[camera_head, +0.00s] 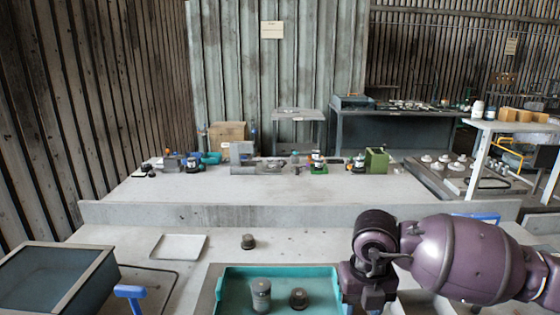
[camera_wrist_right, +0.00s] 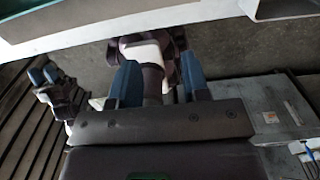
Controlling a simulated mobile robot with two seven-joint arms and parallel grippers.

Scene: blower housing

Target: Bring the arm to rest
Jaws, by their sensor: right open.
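My right arm comes in from the right in the head view, purple and bent. Its wrist hangs down at the right edge of the teal tray (camera_head: 225,290), and the fingertips are hidden or cut off there. In the right wrist view the two blue fingers of my right gripper (camera_wrist_right: 160,82) stand apart, with nothing held between them. Purple and white robot parts show behind the gap. A dark part with blue tips at the left of that view looks like my left gripper (camera_wrist_right: 50,85); its opening is unclear.
A grey cylinder (camera_head: 261,295) and a dark round part (camera_head: 298,298) stand in the teal tray. Another dark part (camera_head: 248,242) sits behind it, near a flat pale plate (camera_head: 178,247). A dark bin (camera_head: 60,280) is at left. A raised ledge (camera_head: 290,214) runs behind.

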